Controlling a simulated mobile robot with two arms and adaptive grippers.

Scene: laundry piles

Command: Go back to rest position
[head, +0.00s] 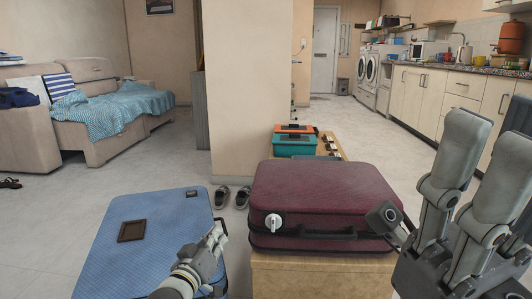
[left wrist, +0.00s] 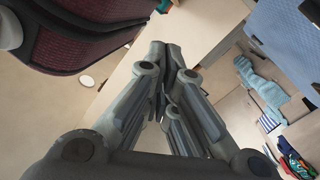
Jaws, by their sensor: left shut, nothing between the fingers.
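My left gripper (head: 217,236) is at the bottom of the head view, over the right side of the blue suitcase (head: 140,245) and left of the maroon suitcase (head: 320,192). In the left wrist view its fingers (left wrist: 167,45) meet and hold nothing. In that view, part of the maroon suitcase (left wrist: 85,25) is at upper left and the blue suitcase (left wrist: 285,35) at upper right. My right gripper (head: 490,125) is large and close at the head view's right edge, partly cut off. Its fingers point up, and this angle leaves its opening unclear.
The maroon suitcase lies on a wooden table (head: 320,278), with teal and orange boxes (head: 294,145) behind it. Shoes (head: 232,196) stand on the floor between the suitcases. A wall pillar (head: 250,90) rises behind. Open floor (head: 60,215) lies toward the sofa (head: 20,145).

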